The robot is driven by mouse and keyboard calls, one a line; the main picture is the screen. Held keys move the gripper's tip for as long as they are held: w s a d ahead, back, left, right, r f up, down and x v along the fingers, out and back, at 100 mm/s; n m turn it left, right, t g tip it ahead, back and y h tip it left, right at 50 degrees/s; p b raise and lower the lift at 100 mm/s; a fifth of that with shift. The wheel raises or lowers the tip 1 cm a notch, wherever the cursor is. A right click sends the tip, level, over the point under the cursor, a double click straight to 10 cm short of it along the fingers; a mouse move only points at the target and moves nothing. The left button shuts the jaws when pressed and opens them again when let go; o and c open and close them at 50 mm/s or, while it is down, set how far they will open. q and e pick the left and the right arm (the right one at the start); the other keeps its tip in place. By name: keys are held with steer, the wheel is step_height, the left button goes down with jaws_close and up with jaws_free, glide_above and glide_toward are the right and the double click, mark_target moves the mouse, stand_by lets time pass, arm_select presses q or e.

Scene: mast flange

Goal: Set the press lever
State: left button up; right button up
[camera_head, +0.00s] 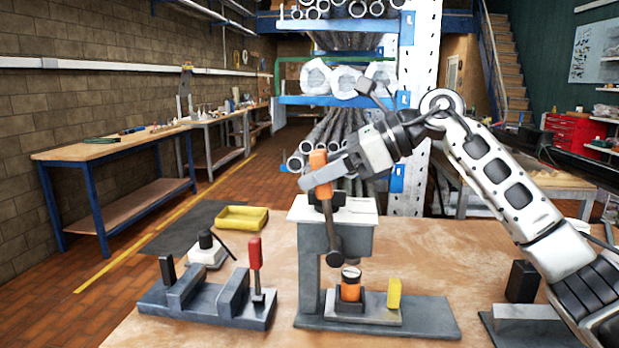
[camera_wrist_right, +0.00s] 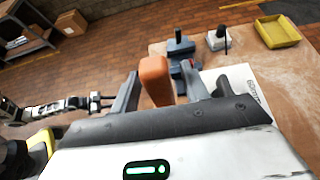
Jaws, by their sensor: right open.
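The press (camera_head: 312,240) is a grey stand with a white top plate on the table. Its lever has an orange handle (camera_head: 318,165), standing nearly upright above the plate. My right gripper (camera_head: 318,178) is at this handle, reaching in from the right. In the right wrist view the orange handle (camera_wrist_right: 155,80) stands between the two spread fingers; contact cannot be told. Under the press, an orange part (camera_head: 350,292) with a silvery top sits on a grey base beside a yellow block (camera_head: 394,293). A small gripper, seemingly my left, shows in the wrist view (camera_wrist_right: 103,102); its jaws are unclear.
A grey clamp fixture (camera_head: 205,305) with a red handle (camera_head: 255,254) stands left of the press. Behind it are a white block with a black knob (camera_head: 207,250) and a yellow tray (camera_head: 242,218). A black block (camera_head: 522,281) stands at right. Bare table lies between.

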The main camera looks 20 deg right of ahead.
arm_select(q)
steer(key=shift+w+d+b, duration=0.1)
steer(key=shift+b, duration=0.3)
arm_select(e)
steer(key=v, duration=1.4)
arm_select(q)
steer(key=shift+f, duration=0.2)
arm_select(e)
steer(key=shift+s, duration=0.1)
